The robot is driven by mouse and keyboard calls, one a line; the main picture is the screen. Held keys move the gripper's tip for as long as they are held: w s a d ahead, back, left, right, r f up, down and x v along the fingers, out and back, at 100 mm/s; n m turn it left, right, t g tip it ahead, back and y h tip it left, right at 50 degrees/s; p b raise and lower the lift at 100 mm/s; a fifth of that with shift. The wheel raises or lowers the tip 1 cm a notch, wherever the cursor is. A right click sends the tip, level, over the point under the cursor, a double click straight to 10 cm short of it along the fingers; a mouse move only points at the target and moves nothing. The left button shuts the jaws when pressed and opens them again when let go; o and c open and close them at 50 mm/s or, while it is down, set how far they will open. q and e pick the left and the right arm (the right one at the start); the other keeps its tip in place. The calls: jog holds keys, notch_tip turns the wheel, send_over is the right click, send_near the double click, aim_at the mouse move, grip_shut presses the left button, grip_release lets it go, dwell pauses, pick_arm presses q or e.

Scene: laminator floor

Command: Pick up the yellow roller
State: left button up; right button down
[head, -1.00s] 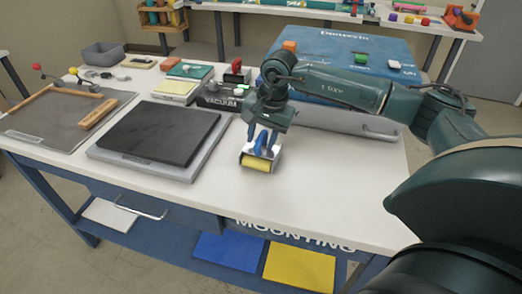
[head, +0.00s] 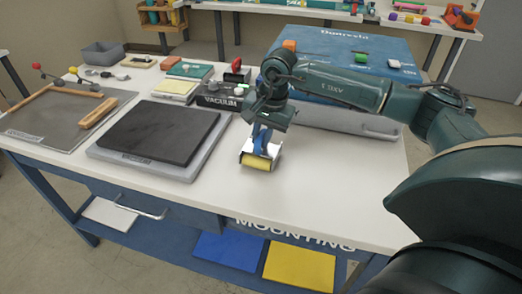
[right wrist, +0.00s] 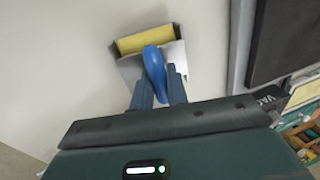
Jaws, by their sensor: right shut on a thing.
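The yellow roller (head: 256,162) is at the white tabletop in front of the blue machine, with a metal frame around it and a blue handle. It also shows in the right wrist view (right wrist: 145,39), with the blue handle (right wrist: 155,68) pointing back between my fingers. My right gripper (head: 262,133) is above the roller, its fingers pointing down and shut on the handle. In the right wrist view the fingertips (right wrist: 157,82) sit on both sides of the handle. Whether the roller touches the table is hard to tell. My left gripper is not in view.
A black slab on a grey tray (head: 103,157) lies left of the roller. The blue machine (head: 345,60) stands behind it. A grey board with a wooden bar (head: 40,125) is at the far left. The tabletop right of the roller (head: 340,190) is clear.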

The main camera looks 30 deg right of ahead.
notch_tip(320, 180, up, 10)
jog(key=shift+r+b, duration=0.1)
jog(key=shift+b, duration=0.35)
jog(key=c, duration=2)
grip_release()
grip_shut()
